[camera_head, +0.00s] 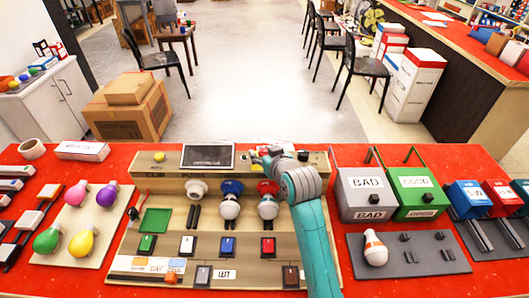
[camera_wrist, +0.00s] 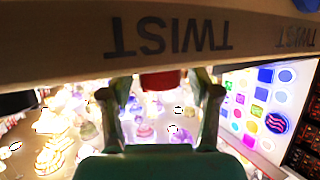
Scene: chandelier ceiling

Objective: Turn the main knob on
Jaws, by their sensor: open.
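My gripper (camera_head: 262,158) is at the back rail of the beige wooden console (camera_head: 120,255), right of the screen. In the wrist view my gripper (camera_wrist: 162,95) has its two fingers apart, one on each side of a small red part (camera_wrist: 161,80) under a board edge marked TWIST (camera_wrist: 170,36), upside down. A gap shows between each finger and the red part. I cannot tell whether this red part is the main knob. In the head view my gripper and arm hide part of the rail, and no knob there can be clearly made out.
A small screen (camera_head: 207,156) and a yellow button (camera_head: 158,156) are on the rail. White, blue and red sockets (camera_head: 268,187) stand in front, two with bulbs. Grey BAD (camera_head: 366,196) and green GOOD (camera_head: 415,194) boxes stand right of my arm.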

